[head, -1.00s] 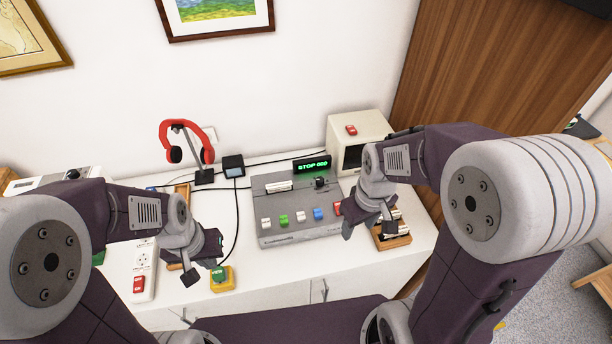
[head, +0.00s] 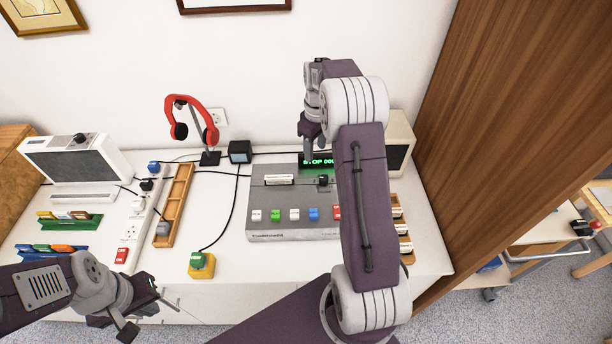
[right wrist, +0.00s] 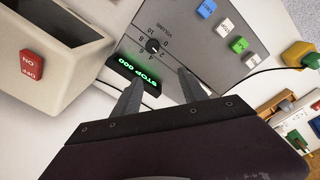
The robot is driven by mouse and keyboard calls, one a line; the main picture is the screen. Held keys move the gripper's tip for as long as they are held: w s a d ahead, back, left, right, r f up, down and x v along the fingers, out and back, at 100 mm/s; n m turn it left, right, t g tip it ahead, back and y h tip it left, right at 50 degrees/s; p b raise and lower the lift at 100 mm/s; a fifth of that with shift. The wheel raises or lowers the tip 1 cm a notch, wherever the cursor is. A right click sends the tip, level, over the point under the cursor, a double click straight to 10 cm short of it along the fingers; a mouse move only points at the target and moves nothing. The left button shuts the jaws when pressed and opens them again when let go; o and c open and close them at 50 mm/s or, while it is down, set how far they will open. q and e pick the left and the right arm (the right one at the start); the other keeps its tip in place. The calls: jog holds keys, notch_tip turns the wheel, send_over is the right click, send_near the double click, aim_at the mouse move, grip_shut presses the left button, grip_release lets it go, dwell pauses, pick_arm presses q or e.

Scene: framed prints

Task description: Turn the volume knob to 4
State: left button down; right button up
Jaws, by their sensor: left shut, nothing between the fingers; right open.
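The grey tape-deck console (head: 265,207) stands on the white table, with white, green, blue and red keys along its front. The black volume knob (head: 323,180) sits on its top right; in the right wrist view the knob (right wrist: 153,46) has a number scale around it and the word VOLUME. A green display (right wrist: 134,75) reads STOP 000. My right gripper (head: 308,150) is above the back of the console; in the right wrist view its open fingers (right wrist: 160,88) point toward the knob, apart from it. My left gripper (head: 138,322) is shut and empty at the table's front left.
A cream box (right wrist: 50,60) with a red ON/OFF switch stands right of the console. Red headphones (head: 196,118) hang on a stand at the back. A yellow box with a green button (head: 201,265) and a wooden tray (head: 176,207) are to the left. Cables cross the table.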

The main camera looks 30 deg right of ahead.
aim_at(323, 177)
jog(key=shift+m+g, duration=0.3)
jog(key=shift+m, duration=0.1)
jog(key=f, duration=0.4)
jog(key=s+d+f, duration=0.1)
jog(key=f, duration=0.3)
jog(key=s+d+f, duration=0.1)
jog(key=f, duration=0.3)
jog(key=shift+d+f, duration=0.2)
grip_shut()
